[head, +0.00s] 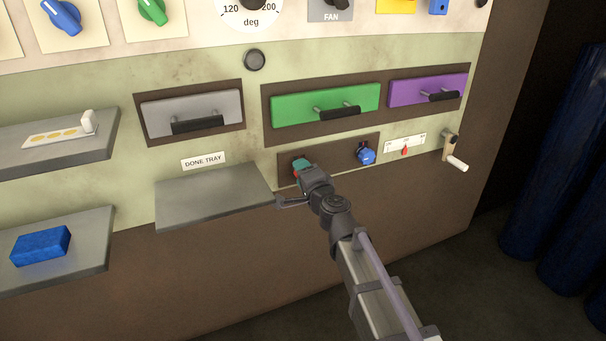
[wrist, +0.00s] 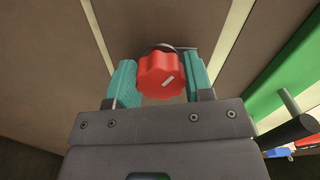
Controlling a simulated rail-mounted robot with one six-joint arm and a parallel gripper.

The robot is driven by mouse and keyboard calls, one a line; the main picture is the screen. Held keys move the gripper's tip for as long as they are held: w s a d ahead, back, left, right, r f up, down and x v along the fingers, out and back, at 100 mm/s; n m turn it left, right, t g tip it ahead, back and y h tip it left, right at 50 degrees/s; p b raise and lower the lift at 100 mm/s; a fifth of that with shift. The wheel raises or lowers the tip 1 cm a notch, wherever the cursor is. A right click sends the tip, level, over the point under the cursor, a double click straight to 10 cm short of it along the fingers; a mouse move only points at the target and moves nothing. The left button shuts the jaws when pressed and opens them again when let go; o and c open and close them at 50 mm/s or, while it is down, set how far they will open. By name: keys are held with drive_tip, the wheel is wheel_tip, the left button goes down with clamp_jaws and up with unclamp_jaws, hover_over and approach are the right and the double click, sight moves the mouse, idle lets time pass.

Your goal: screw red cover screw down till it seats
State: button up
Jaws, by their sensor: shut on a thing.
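The red cover screw (wrist: 161,75) has a ribbed round head with a pale slot mark, tilted in the wrist view. It sits at the brown panel, between the two teal fingers of my gripper (wrist: 160,83). My gripper is shut on it. In the head view my gripper (head: 301,164) reaches the left end of the brown strip (head: 330,160), and a little red shows at the fingers. Most of the screw is hidden there. A dark ring shows behind the screw head; I cannot tell whether the head touches the panel.
A blue knob (head: 366,154) sits to the right on the same strip. A green drawer (head: 300,107) with a black handle is above. The empty done tray (head: 205,200) juts out on the left. A crank (head: 455,150) sticks out farther right.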

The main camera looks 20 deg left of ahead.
drive_tip(key=shift+m, duration=1.3)
drive_tip(key=o, duration=0.9)
drive_tip(key=shift+s+d, duration=0.1)
drive_tip(key=v, duration=1)
drive_tip(key=shift+s+d, duration=0.2)
drive_tip(key=shift+d, duration=0.05)
